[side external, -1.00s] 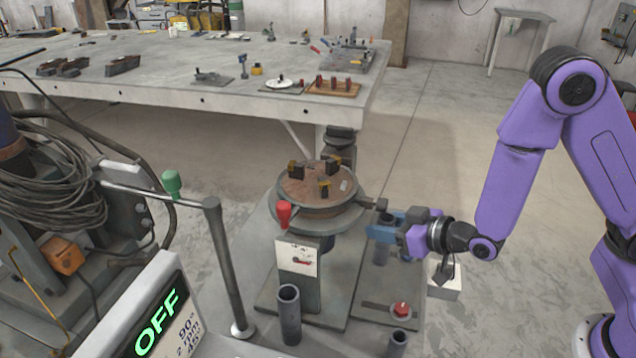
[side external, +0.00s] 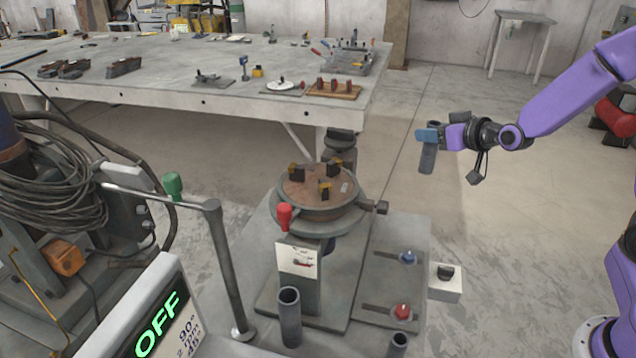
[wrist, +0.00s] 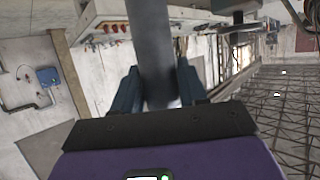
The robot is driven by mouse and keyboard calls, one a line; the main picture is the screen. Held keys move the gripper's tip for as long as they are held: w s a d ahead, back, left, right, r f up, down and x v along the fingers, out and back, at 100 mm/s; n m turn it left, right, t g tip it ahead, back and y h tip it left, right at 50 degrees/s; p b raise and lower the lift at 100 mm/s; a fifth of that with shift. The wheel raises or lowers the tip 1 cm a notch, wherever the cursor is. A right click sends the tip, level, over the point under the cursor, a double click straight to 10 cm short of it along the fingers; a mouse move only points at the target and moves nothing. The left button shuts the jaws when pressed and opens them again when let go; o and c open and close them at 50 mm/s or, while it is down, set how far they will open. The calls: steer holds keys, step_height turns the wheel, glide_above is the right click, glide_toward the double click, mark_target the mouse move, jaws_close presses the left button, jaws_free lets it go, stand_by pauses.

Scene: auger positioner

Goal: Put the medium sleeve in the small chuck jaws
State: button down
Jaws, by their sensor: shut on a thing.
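My gripper (side external: 430,135) is shut on a grey tubular sleeve (side external: 428,158), held upright in the air to the right of the turntable and higher than it. In the wrist view the sleeve (wrist: 150,45) stands between the two blue fingers of my gripper (wrist: 157,88). The chuck jaws (side external: 325,187) are several black blocks with yellow marks, set around the middle of the brown round turntable (side external: 303,201). Nothing stands between them. Two other grey sleeves stand on the floor side: a larger one (side external: 289,318) and a shorter one (side external: 398,346) at the bottom edge.
A base plate with a blue knob (side external: 408,257) and a red knob (side external: 403,311) lies right of the turntable. A white box (side external: 445,283) with a black knob stands beside it. A red-handled lever (side external: 284,217) rises at the turntable's front. A workbench (side external: 200,95) stands behind.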

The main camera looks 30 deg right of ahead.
steer(key=s+a+r+n+y, duration=0.1)
steer(key=a+r+n+y, duration=0.25)
steer(key=a+r, duration=0.75)
steer(key=s+a+r+n+g+y, duration=0.35)
steer(key=s+a+r, duration=0.45)
steer(key=s+a, duration=0.35)
steer(key=w+a+f, duration=0.3)
steer(key=w+f, duration=0.3)
steer(key=w+a+f+y, duration=0.1)
steer(key=w+a+f, duration=0.2)
steer(key=w+f, duration=0.3)
steer(key=shift+w+a+f+t, duration=0.3)
steer(key=shift+w+t, duration=0.15)
steer(key=shift+w, duration=0.15)
